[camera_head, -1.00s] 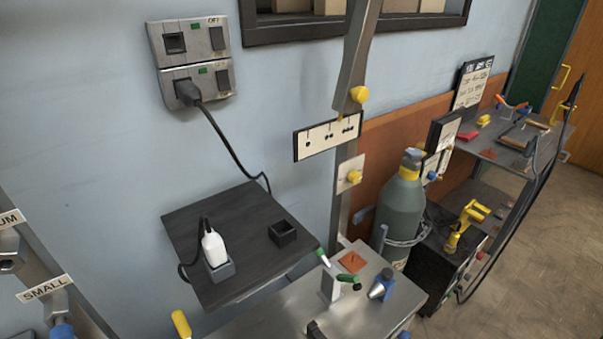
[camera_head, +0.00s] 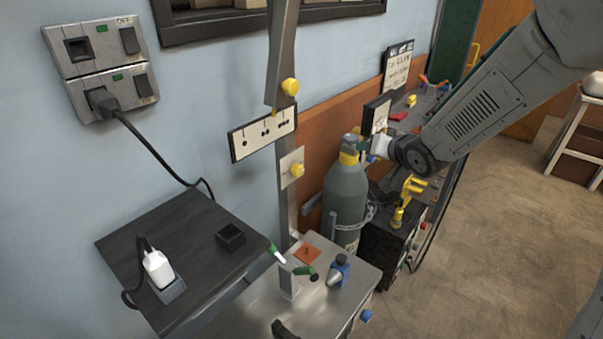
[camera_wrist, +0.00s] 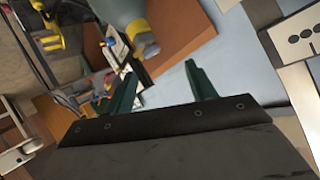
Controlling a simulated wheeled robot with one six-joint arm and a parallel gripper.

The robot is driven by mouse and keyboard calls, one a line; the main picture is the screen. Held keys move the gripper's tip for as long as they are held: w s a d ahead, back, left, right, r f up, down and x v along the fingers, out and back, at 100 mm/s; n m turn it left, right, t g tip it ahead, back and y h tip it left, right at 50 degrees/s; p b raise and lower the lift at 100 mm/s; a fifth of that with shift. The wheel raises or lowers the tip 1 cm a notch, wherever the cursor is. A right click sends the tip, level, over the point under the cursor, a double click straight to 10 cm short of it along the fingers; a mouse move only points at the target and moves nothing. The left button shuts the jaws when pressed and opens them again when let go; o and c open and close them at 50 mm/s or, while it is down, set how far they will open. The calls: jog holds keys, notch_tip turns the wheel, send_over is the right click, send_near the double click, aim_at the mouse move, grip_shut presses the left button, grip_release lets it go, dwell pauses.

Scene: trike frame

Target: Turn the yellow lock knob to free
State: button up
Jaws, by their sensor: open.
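Two yellow knobs show in the head view. The upper yellow knob (camera_head: 290,87) sits on the tilted upper part of a metal post, above a dotted label plate (camera_head: 262,132). The lower yellow knob (camera_head: 297,170) sits on a small pale plate on the post below. I cannot tell which is the lock knob, or read its setting. My gripper (camera_wrist: 162,85) is open and empty, its two green fingers apart. In the head view it is right of the post, near the gas cylinder's top, apart from both knobs. The wrist view shows a dotted plate (camera_wrist: 302,38) at the right edge.
A grey gas cylinder (camera_head: 345,205) with a yellow collar stands right of the post, close to my gripper. A metal bench (camera_head: 250,310) with small tools and a dark shelf (camera_head: 185,230) lie below. Wall sockets (camera_head: 100,70) are at left.

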jog(key=w+a+f+y, duration=0.2)
jog(key=a+f+y, duration=0.2)
jog(key=a+f, duration=0.2)
jog(key=y, duration=0.6)
send_near(300, 172)
jog(key=x, duration=0.2)
jog(key=shift+g, duration=0.3)
jog(key=x, duration=0.7)
jog(key=shift+w+a+r, duration=0.1)
jog(key=shift+w+a, duration=0.05)
jog(key=shift+w, duration=0.1)
jog(key=shift+c, duration=0.4)
jog(key=c, duration=0.9)
